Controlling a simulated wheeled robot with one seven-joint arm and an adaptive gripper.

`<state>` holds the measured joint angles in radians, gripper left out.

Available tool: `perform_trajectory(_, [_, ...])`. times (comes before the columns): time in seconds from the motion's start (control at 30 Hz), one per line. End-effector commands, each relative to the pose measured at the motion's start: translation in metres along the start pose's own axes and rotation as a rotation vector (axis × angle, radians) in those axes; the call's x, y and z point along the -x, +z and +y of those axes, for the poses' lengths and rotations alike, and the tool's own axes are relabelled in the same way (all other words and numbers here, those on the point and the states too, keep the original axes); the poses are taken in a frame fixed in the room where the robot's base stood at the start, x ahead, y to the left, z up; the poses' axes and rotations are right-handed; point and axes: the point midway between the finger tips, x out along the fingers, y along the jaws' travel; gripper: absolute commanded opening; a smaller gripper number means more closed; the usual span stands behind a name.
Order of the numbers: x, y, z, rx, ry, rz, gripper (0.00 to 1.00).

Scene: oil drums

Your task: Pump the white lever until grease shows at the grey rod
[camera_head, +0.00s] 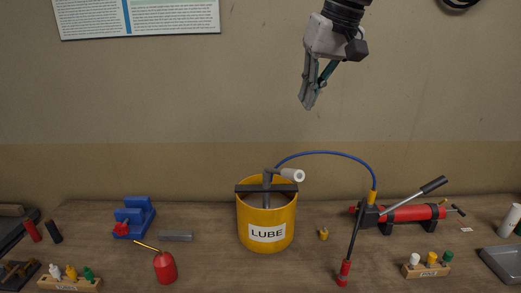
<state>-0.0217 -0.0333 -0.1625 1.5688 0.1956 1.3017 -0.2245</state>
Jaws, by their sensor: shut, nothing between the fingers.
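A yellow bucket (266,218) labelled LUBE stands on the bench at the middle. A dark crossbar lies over its top, with a grey rod (267,190) standing upright through it. A lever with a white grip (292,175) points right from the top of the rod. I cannot make out any grease on the rod. My gripper (308,104) is shut and empty, pointing down in the air well above the bucket, a little to its right. It touches nothing.
A blue hose (325,153) arcs right from the bucket to a red grease gun (412,212) with a black-tipped lever. A red-gripped lever (344,270) stands in front. A red oil can (165,267), blue vise (134,217) and grey bar (176,236) lie left.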

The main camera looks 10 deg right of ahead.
Motion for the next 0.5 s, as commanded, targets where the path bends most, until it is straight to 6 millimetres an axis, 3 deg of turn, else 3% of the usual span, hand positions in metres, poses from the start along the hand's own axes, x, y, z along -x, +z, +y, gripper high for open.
perform_trajectory(0.23, [-0.019,0.001,0.000,0.000,-0.001,-0.003,0.00])
perform_trajectory(0.5, [-0.070,0.001,-0.001,0.000,-0.001,-0.004,0.00])
